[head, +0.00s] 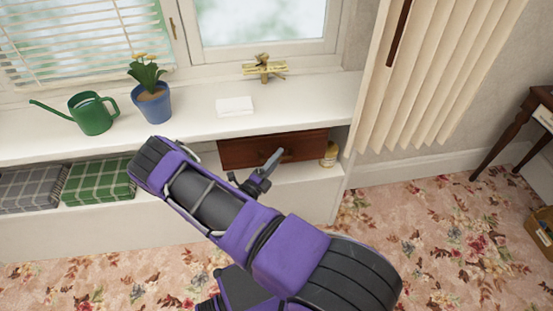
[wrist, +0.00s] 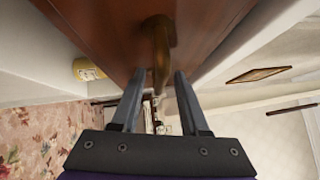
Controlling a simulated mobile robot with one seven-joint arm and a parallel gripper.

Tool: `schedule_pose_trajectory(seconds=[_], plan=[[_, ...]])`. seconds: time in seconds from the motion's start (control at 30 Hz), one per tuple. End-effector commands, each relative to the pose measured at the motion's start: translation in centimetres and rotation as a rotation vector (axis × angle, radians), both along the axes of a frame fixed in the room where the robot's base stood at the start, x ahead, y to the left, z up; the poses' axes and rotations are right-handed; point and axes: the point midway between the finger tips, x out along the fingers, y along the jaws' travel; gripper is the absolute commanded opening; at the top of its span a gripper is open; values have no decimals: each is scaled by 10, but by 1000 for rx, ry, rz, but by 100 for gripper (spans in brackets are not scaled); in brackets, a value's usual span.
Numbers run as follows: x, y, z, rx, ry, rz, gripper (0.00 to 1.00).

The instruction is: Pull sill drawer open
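The sill drawer (head: 245,151) is a reddish-brown wooden front set in the white niche under the window sill. It looks shut in the head view. Its front also shows in the wrist view (wrist: 105,30), with a brass-brown knob (wrist: 159,45) sticking out. My gripper (head: 274,160) is right in front of the drawer's middle and covers part of it in the head view. In the wrist view my gripper (wrist: 160,76) is open, with one finger on each side of the knob's line. The knob is at the fingertips; I cannot tell whether they touch it.
Folded plaid cloths (head: 100,181) lie in the niche at left.

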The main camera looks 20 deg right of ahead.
Motion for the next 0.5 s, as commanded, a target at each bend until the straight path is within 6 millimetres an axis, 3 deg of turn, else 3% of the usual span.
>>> schedule_pose_trajectory(seconds=[0.03,0.23,0.5], plan=[[0,0,0,0,0,0,37],[0,0,0,0,0,0,1],[0,0,0,0,0,0,0]])
